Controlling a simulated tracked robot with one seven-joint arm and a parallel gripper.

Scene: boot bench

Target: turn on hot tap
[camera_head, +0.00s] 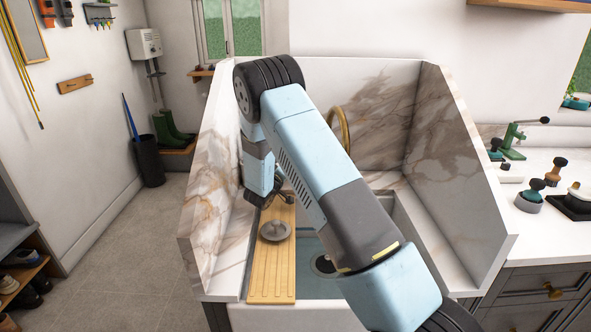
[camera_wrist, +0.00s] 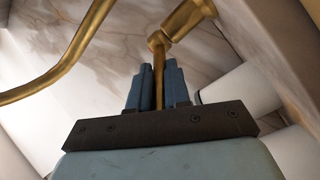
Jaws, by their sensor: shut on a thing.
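In the wrist view, my gripper (camera_wrist: 158,84) is shut on a slim brass tap handle (camera_wrist: 158,58), with one blue-grey finger on each side of it. The handle joins a thicker brass tap body (camera_wrist: 189,17) above. A curved brass spout (camera_wrist: 62,74) runs off to the left. In the head view, the gold arc of the spout (camera_head: 345,126) shows behind my arm, in front of the marble back wall. My arm hides the tap base and handle there. I cannot tell hot or cold markings, or whether water runs.
Marble side walls (camera_head: 447,165) enclose the sink on left and right. A wooden drainboard (camera_head: 270,285) with a grey round object (camera_head: 275,231) lies over the sink's left side. The sink drain (camera_head: 322,264) is partly hidden by my arm. Several small tools stand on the right counter (camera_head: 530,225).

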